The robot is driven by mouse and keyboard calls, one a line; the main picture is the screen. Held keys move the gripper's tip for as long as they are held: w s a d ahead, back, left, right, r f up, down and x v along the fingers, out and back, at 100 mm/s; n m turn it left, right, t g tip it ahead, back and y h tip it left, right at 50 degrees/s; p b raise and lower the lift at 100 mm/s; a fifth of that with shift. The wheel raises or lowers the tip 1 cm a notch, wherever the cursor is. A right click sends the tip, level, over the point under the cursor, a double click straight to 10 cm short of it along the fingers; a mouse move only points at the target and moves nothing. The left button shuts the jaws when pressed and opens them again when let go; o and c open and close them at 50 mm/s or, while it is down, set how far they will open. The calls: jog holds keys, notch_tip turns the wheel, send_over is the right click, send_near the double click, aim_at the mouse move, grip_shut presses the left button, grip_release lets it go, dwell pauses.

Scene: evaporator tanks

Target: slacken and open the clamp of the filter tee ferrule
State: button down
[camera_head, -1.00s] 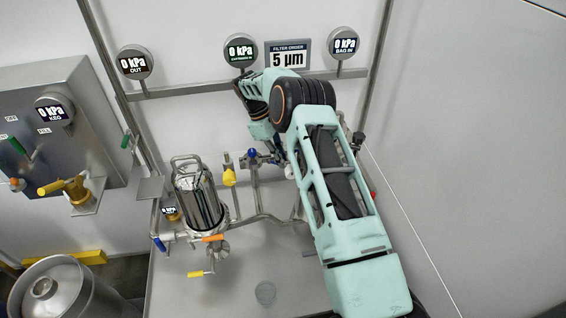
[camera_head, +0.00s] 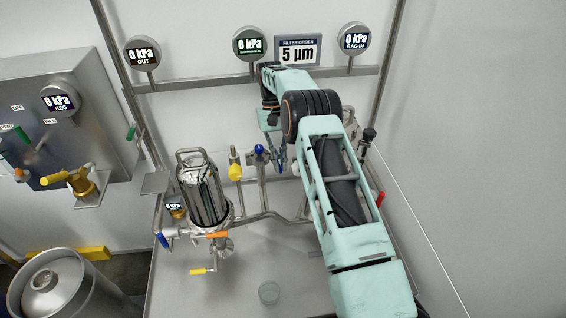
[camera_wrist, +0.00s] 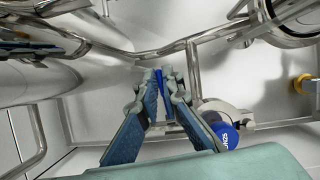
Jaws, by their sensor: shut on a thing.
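My gripper (camera_wrist: 163,80) is closed on a thin blue piece (camera_wrist: 159,82) that shows between its fingertips in the wrist view. Which part this piece belongs to cannot be told. In the head view my gripper (camera_head: 280,156) is mostly behind my arm, to the right of a blue-topped valve (camera_head: 260,151). The wrist view shows a round blue cap (camera_wrist: 222,136) on a pale fitting, right of and below the fingertips. A metal ring fitting (camera_wrist: 292,16) is at the upper right. I cannot single out the tee ferrule clamp; my fingers and arm may cover it.
A steel filter housing (camera_head: 204,190) with orange, blue and yellow valve handles stands left of my arm. A yellow-handled valve (camera_head: 235,168) sits between them. Steel pipes run close around my fingers.

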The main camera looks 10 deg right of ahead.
jog(key=shift+a+m+y, duration=0.4)
jog(key=shift+a+m, duration=0.05)
jog(key=shift+m, duration=0.65)
jog(key=c, duration=2.1)
grip_release()
